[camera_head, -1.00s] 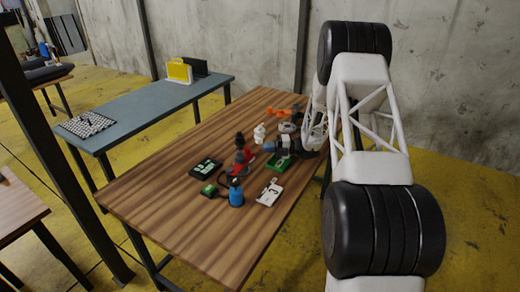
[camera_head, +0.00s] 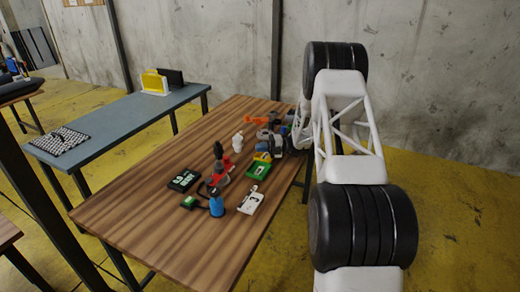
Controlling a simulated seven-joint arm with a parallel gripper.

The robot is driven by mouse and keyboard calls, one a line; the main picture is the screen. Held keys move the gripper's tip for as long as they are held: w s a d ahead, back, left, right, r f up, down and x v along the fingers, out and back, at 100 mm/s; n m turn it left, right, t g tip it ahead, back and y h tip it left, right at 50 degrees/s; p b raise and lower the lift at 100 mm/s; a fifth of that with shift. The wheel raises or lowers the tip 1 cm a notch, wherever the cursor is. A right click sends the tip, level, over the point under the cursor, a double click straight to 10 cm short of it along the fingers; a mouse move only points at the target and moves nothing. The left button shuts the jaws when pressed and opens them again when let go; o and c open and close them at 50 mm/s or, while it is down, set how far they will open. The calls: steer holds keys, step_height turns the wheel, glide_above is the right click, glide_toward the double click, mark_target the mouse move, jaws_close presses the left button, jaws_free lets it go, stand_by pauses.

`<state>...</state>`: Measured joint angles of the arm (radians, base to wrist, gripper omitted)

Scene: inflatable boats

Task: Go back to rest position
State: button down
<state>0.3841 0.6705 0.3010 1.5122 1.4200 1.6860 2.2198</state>
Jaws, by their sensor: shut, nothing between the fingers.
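My arm comes down along the right side of the wooden table (camera_head: 150,205). My gripper (camera_head: 274,145) is at the table's far right part, low over the top or close to it. It looks small and dark, partly hidden by my own arm links, and is shut with nothing in it. A green box with a yellow part (camera_head: 259,168) lies just in front of it. An orange object (camera_head: 256,120) lies behind it.
A white figure (camera_head: 238,143), a red item with a black knob (camera_head: 225,165), a dark display (camera_head: 184,180), a blue bottle-like item (camera_head: 216,206) and a white card (camera_head: 250,202) are on the table. The table's left part is clear. A blue-grey table (camera_head: 125,120) stands behind left.

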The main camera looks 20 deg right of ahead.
steer(key=shift+a+r, duration=0.1)
steer(key=s+a+r+n+g+h, duration=0.25)
steer(key=s+a+r+n, duration=0.3)
steer(key=s+r, duration=0.3)
steer(key=s+a+r+n+g+h, duration=0.1)
steer(key=s+a+r+n+h, duration=0.2)
steer(key=s+a+r+n, duration=0.5)
steer(key=s+a+r+n+g+h, duration=0.25)
steer(key=s+r+n, duration=0.3)
steer(key=s, duration=0.55)
steer(key=s+r+n+t+h, duration=0.1)
steer(key=s+n+h, duration=0.2)
steer(key=s+n, duration=0.3)
steer(key=s+r+n+t+h, duration=0.1)
steer(key=s+n, duration=0.5)
steer(key=s, duration=1)
steer(key=s+a+r+n+t+h, duration=0.1)
steer(key=s+n+h, duration=0.4)
steer(key=s, duration=0.6)
steer(key=shift+s+r+n+t+h, duration=0.15)
steer(key=shift+r+n+t+h, duration=0.35)
steer(key=shift+n+t, duration=0.55)
